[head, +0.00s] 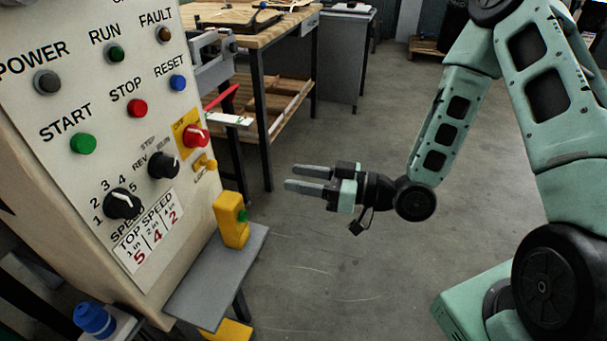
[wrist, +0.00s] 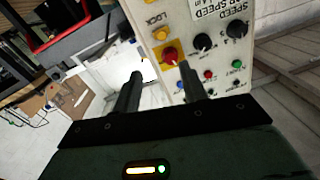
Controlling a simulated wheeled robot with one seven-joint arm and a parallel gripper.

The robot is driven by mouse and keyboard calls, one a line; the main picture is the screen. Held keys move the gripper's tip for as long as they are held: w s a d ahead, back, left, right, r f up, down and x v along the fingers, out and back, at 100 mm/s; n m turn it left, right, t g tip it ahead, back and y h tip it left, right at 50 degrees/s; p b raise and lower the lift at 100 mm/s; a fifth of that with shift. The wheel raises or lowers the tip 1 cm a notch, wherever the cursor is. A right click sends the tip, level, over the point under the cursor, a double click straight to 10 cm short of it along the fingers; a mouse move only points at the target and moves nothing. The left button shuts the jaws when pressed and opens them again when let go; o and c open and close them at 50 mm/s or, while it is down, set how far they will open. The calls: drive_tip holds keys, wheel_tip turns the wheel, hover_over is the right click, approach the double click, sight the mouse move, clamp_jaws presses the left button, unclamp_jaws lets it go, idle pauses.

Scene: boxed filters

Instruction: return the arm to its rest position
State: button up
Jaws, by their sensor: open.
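My gripper (head: 309,179) is open and empty in the head view, held in free air above the floor, pointing left toward the control panel (head: 60,120). My green arm runs from the gripper up to the upper right. In the wrist view, the two dark fingers of my gripper (wrist: 160,88) are apart with nothing between them. The control panel (wrist: 215,55) shows beyond the fingers there, turned upside down, with its red knob (wrist: 170,56) near the right finger. I see a gap between the gripper and the panel in the head view.
A grey shelf (head: 205,285) sticks out below the panel with a yellow block-shaped device (head: 231,220) on it. A wooden workbench (head: 262,36) stands behind. A blue-capped object (head: 94,318) is at the lower left. The floor (head: 330,245) around the gripper is clear.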

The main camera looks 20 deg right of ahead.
drive_tip(key=s+r+g+h, duration=0.2)
drive_tip(key=s+g+h, duration=0.1)
drive_tip(key=s, duration=0.4)
drive_tip(key=s+a+r+m+g+h, duration=0.1)
drive_tip(key=s+r+g+h, duration=0.2)
drive_tip(key=s+h, duration=0.3)
drive_tip(key=s+a+r+g+h+p, duration=0.1)
drive_tip(key=s+r+g+h, duration=0.2)
drive_tip(key=s, duration=0.5)
drive_tip(key=shift+m+g+h, duration=0.4)
drive_tip(key=shift+g+h, duration=0.1)
drive_tip(key=shift+h, duration=0.7)
drive_tip(key=shift+w+a, duration=0.1)
